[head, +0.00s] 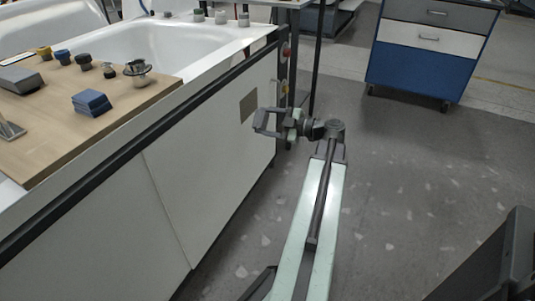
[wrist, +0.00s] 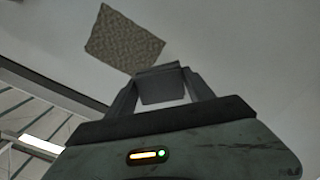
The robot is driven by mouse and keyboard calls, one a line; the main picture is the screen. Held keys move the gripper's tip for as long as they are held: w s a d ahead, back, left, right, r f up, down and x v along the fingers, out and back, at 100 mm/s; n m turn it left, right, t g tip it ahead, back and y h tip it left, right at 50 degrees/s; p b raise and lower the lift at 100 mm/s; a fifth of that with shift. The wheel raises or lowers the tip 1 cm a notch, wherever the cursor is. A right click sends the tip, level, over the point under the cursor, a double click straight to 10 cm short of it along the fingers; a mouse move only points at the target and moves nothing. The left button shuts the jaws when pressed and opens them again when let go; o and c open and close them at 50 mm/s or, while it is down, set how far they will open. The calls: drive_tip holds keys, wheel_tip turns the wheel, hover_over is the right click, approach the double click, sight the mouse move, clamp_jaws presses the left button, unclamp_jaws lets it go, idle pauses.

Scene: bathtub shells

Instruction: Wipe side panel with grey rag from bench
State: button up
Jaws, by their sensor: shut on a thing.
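The white side panel (head: 205,150) of the bathtub runs along the left, with a brownish speckled square patch (head: 248,105) near its far end. The patch also shows in the wrist view (wrist: 125,40), above and left of the fingertips. My gripper (head: 262,121) is in front of the panel, just right of and below the patch in the head view. It is shut on a dark grey folded piece, which looks like the grey rag (wrist: 162,88), between the fingers in the wrist view. I cannot tell whether the rag touches the panel.
A wooden board (head: 125,115) lies over the tub with a blue folded block (head: 91,103), a grey block (head: 20,80) and several knobs and fittings. A dark rail edges the tub. A blue drawer cabinet (head: 415,70) stands back right. Open floor lies right of my arm.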

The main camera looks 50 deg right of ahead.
sight(245, 114)
drive_tip(key=f+b, duration=0.1)
drive_tip(key=f, duration=0.2)
drive_tip(key=shift+s+d+t+b, duration=0.1)
drive_tip(key=shift+d+t+b, duration=0.1)
drive_tip(key=shift+t+b, duration=0.15)
drive_tip(key=shift+s+d+t+b, duration=0.1)
drive_tip(key=shift+d+t+b, duration=0.15)
drive_tip(key=shift+b, duration=0.45)
drive_tip(key=shift+r, duration=0.1)
drive_tip(key=shift+w+a, duration=0.1)
drive_tip(key=shift+w, duration=0.1)
drive_tip(key=shift+x, duration=2.8)
drive_tip(key=shift+x, duration=0.95)
drive_tip(key=shift+w+d, duration=0.15)
drive_tip(key=shift+d, duration=0.75)
drive_tip(key=shift+w+d, duration=0.15)
drive_tip(key=shift+d, duration=0.75)
